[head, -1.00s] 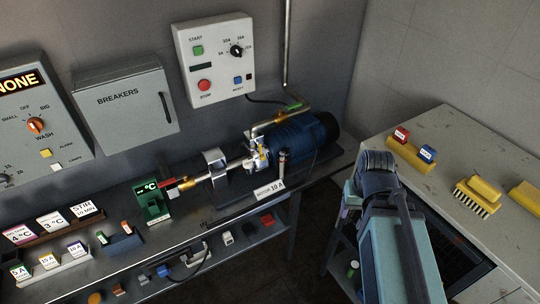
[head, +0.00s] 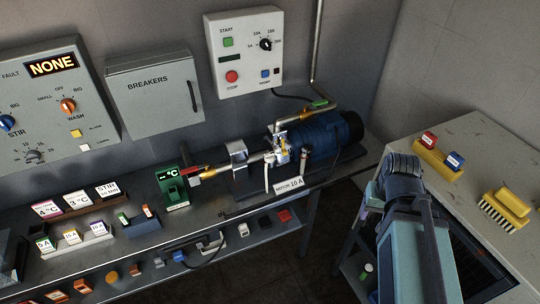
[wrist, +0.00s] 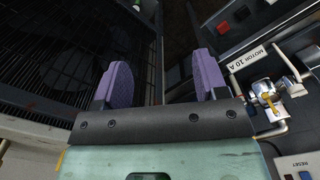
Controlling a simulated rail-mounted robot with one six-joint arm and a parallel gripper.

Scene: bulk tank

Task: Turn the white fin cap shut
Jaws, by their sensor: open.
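I cannot pick out a white fin cap with certainty. The pump fittings (head: 277,152), pale metal with yellow parts, sit at the near end of the blue motor (head: 318,138) on the back bench. In the wrist view the same silver and yellow fittings (wrist: 268,95) show at the right, beside the "MOTOR 10 A" label (wrist: 247,59). My gripper (wrist: 160,82) has two purple fingers spread wide apart with nothing between them. It is to the left of the fittings in the wrist view and clear of them. In the head view my arm mostly hides it.
A start/stop box (head: 245,52) and a breakers cabinet (head: 152,88) hang on the back wall. A green gauge (head: 173,187) and label cards stand on the bench. Dark floor lies between bench and table.

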